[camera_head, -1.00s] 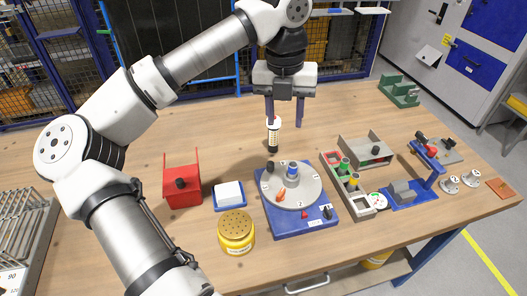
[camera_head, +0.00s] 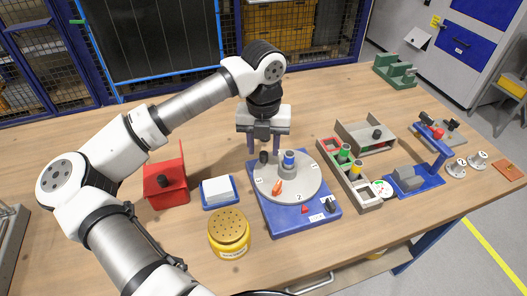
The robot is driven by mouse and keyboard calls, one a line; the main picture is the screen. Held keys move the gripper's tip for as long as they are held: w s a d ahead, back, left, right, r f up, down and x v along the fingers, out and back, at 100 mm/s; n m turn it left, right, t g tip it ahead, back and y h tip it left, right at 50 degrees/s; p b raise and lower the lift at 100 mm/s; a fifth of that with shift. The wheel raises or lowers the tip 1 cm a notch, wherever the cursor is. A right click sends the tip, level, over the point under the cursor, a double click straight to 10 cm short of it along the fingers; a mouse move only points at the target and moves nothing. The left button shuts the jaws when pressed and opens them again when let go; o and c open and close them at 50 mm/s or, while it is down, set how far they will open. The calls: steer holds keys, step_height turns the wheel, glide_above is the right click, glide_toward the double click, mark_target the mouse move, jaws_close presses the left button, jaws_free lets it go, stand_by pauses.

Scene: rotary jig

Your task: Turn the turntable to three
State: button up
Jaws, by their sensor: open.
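The turntable is a round grey disc (camera_head: 308,184) on a blue base (camera_head: 287,219). A black upright peg (camera_head: 264,157) stands near the disc's far left rim. A blue-topped hub (camera_head: 289,159) stands near the middle, and an orange pointer-like piece (camera_head: 277,188) lies on the disc. The digit 2 shows at the disc's near edge, close to a small red marker (camera_head: 305,209) on the base. Another mark at the left rim is too small to read surely. My gripper (camera_head: 263,150) is open, pointing down, with its fingers either side of the peg in this view; contact cannot be told.
A red holder (camera_head: 166,190), a white block in a blue tray (camera_head: 220,191) and a yellow perforated jar (camera_head: 229,232) stand left of the turntable. A grey tray with coloured pieces (camera_head: 366,201) and a blue stand (camera_head: 414,181) are to the right. Front table area is partly clear.

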mark_target(263, 154)
steer(key=shift+f, duration=1.9)
jaws_close()
